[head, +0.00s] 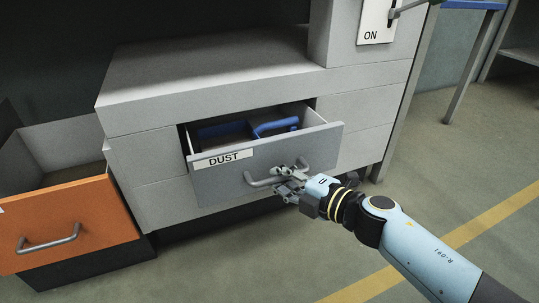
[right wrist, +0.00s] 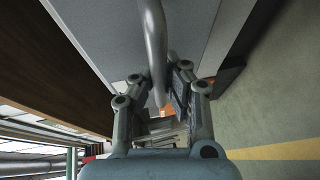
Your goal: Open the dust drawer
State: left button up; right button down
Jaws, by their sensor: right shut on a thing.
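The dust drawer (head: 225,180) is a grey drawer with a "DUST" label (head: 223,158) on its front. It stands partly pulled out of the grey cabinet, and blue things (head: 274,126) show inside it. Its bar handle (head: 262,182) is on the front, and in the right wrist view the handle (right wrist: 154,40) runs down between my fingers. My right gripper (head: 290,177) is shut on the handle, near its right part; it also shows in the right wrist view (right wrist: 158,95). My left gripper is not in view.
An orange-fronted drawer (head: 70,222) stands open at the left, lower than the dust drawer. A switch plate marked "ON" (head: 372,34) with a lever is above at the right. A blue-topped table (head: 470,4) stands at the back right. The floor (head: 450,150) at the right is clear.

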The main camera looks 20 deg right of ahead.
jog(key=s, duration=1.1)
jog(key=shift+d, duration=0.2)
jog(key=c, duration=1.3)
grip_release()
jog(key=shift+c, duration=0.2)
jog(key=v, duration=1.2)
